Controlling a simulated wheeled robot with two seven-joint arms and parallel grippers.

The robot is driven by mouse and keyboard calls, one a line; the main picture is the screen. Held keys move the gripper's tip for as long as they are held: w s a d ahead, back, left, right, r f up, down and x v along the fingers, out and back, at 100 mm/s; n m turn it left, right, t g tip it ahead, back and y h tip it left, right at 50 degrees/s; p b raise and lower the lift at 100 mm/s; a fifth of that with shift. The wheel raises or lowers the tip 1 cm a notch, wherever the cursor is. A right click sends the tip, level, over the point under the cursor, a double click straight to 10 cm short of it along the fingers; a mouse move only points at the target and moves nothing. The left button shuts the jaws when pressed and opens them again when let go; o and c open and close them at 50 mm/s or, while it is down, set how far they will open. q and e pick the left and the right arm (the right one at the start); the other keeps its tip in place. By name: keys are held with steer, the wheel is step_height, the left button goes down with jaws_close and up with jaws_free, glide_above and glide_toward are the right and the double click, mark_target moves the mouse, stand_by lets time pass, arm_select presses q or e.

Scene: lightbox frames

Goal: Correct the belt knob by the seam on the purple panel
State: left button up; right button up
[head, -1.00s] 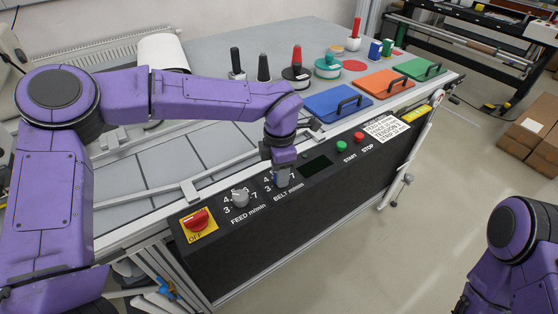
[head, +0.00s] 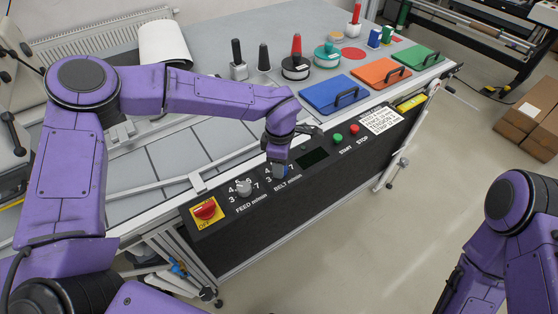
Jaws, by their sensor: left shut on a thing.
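The belt knob (head: 280,171) is a grey-blue dial on the black front panel (head: 300,205), above the printed words BELT m/min. My left gripper (head: 279,165) comes down onto it from above and is shut on it. The gripper hides most of the knob and part of its number scale, so its pointer setting cannot be read. The panel looks black; purple shows only on my arms. I cannot make out a seam on the panel. My right arm is at the lower right, away from the panel, with its gripper out of view.
Left of the belt knob are the grey feed knob (head: 244,188) and the red switch (head: 205,210) on a yellow plate. To the right are a dark display (head: 313,157), the green start button (head: 338,140), the red stop button (head: 354,129) and a white printed label (head: 380,119).

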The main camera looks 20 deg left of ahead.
arm_select(q)
steer(key=shift+s+d+f, duration=0.1)
steer(key=shift+s+f, duration=0.1)
steer(key=o, duration=0.9)
steer(key=shift+o, duration=0.8)
steer(key=shift+w+d, duration=0.1)
steer(key=shift+w, duration=0.05)
steer(key=shift+r, duration=0.1)
steer(key=shift+r, duration=0.1)
step_height(320, 180, up, 10)
steer(key=b, duration=0.2)
steer(key=shift+r, duration=0.15)
